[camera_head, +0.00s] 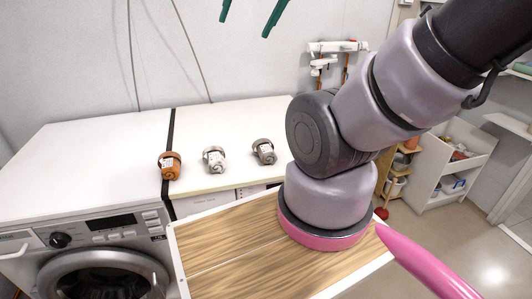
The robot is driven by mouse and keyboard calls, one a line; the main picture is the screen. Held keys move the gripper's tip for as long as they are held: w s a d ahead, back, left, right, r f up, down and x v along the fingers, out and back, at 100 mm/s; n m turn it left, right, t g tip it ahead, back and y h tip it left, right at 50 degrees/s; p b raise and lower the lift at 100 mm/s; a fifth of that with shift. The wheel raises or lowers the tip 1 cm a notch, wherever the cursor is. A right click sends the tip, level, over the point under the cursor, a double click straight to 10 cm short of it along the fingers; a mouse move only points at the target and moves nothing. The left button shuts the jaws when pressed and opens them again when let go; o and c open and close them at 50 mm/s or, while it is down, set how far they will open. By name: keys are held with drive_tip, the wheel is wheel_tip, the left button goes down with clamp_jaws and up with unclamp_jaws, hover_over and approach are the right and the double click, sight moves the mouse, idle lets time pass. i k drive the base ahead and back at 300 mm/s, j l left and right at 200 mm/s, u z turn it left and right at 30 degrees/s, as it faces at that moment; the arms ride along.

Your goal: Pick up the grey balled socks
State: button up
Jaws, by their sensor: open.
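Three small balled items lie in a row on the white countertop. The right one, the grey balled socks (264,151), looks darker grey. The middle ball (214,159) is paler, whitish grey. The left ball (168,165) is orange-brown. My gripper (244,29) shows only as two teal fingers at the top edge. They are spread apart with nothing between them. They appear well above the counter, in the picture above the balls; their exact distance is hard to tell. The rest of my gripper is out of frame.
A washing machine (103,270) stands at front left under the counter (80,165). A wood-grain board (225,240) is in front. Pipes (338,47) are on the back wall. White shelving (450,165) stands at right. The counter around the balls is clear.

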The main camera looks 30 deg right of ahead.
sight(265, 151)
drive_tip(key=l+u, duration=0.15)
drive_tip(key=l, duration=0.4)
drive_tip(key=k+l+u, duration=0.15)
drive_tip(key=l, duration=0.4)
drive_tip(key=l+u, duration=0.2)
drive_tip(key=l, duration=0.45)
drive_tip(key=k+l+u, duration=0.2)
drive_tip(key=l, duration=0.45)
drive_tip(key=l+u, duration=0.15)
drive_tip(key=l, duration=0.55)
